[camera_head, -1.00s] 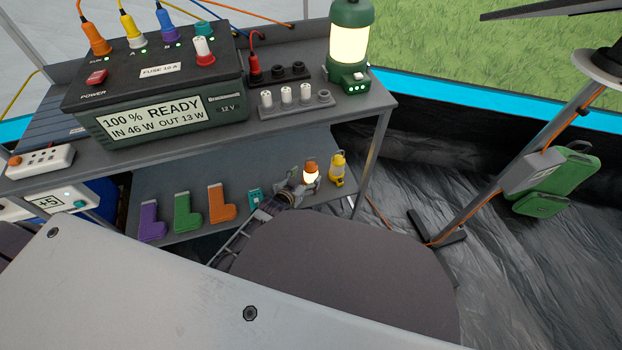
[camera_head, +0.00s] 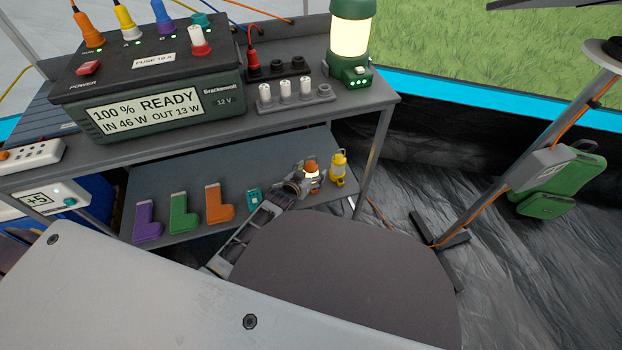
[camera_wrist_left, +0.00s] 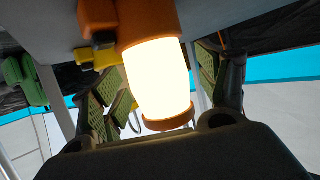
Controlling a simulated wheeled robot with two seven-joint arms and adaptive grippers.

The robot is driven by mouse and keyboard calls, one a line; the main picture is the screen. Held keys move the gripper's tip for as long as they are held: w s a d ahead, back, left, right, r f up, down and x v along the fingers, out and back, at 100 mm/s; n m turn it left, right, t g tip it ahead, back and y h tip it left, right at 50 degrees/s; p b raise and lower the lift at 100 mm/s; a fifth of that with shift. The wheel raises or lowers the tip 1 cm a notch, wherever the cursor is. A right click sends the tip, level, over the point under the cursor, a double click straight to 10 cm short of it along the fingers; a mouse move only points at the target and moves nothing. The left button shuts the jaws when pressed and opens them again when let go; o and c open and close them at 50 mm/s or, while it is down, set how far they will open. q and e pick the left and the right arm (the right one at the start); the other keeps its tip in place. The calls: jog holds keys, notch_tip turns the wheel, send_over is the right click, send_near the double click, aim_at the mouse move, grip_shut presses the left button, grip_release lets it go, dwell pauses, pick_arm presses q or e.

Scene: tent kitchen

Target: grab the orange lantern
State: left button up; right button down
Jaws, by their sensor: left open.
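The orange lantern (camera_head: 311,167) stands on the lower shelf, its orange cap showing above my gripper in the head view. My left gripper (camera_head: 307,180) reaches in low from the front and covers part of it. In the left wrist view the lantern's glowing body (camera_wrist_left: 158,82) lies between the open, green-padded fingers of the left gripper (camera_wrist_left: 165,90). I cannot tell whether the pads touch it. My right gripper does not show.
A yellow lantern (camera_head: 338,168) stands close to the right of the orange one. A teal device (camera_head: 253,198) and purple, green and orange boot shapes stand to the left. The upper shelf (camera_head: 290,128) hangs over them, carrying a power station (camera_head: 150,85) and a green lantern (camera_head: 349,50).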

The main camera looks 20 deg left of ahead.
pick_arm(q)
jog(key=shift+c, duration=0.2)
jog(key=c, duration=1.4)
jog(key=shift+c, duration=0.2)
jog(key=shift+r, duration=0.2)
